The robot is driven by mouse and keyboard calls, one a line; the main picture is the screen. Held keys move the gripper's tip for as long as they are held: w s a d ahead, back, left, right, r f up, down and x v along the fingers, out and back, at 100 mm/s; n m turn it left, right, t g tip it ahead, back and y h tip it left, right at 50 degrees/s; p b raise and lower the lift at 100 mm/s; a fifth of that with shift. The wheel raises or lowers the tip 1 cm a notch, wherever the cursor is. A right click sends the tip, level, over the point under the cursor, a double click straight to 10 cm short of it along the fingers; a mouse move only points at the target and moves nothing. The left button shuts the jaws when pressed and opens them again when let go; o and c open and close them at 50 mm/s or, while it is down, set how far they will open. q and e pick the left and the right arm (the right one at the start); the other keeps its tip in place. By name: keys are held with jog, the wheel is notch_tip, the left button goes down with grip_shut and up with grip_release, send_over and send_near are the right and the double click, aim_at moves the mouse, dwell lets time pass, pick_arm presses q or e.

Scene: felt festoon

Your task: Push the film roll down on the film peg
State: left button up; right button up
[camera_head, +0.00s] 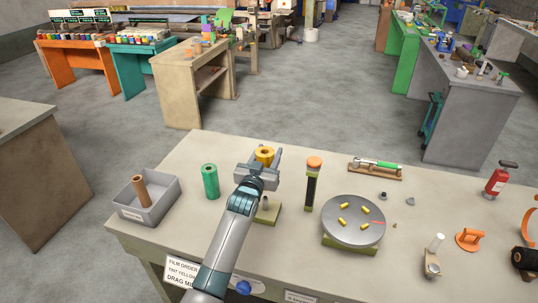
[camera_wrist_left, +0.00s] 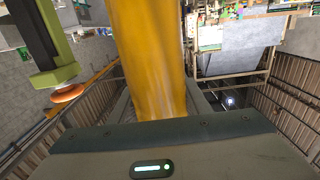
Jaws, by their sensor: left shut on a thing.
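A yellow film roll (camera_head: 264,154) is upright between the fingers of my left gripper (camera_head: 263,164). The gripper is shut on it, and the roll's top with its dark hole shows above the fingers. The roll also fills the middle of the left wrist view (camera_wrist_left: 150,60). An olive block with a short grey post, which looks like the film peg (camera_head: 268,209), stands on the table just in front of the gripper, partly hidden by my left arm. The roll appears apart from that post. My right gripper is not in view.
A green roll (camera_head: 210,181) stands left of my arm; a grey bin (camera_head: 162,208) holds a brown roll (camera_head: 140,188). Right of the gripper stands a tall dark column with an orange cap (camera_head: 314,163), close by. A round grey turntable (camera_head: 353,232) carries several yellow pieces.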

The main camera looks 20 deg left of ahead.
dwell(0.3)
pick_arm(q)
notch_tip(320, 180, down, 5)
jog(key=b, duration=0.3)
jog(key=shift+r, duration=0.15)
dwell(0.6)
dwell(1.4)
jog(key=shift+f, duration=0.25)
dwell(0.3)
jog(key=shift+f+b, duration=0.95)
jog(key=shift+f, duration=0.4)
jog(key=shift+f+b, duration=1.5)
jog(key=shift+f, duration=0.55)
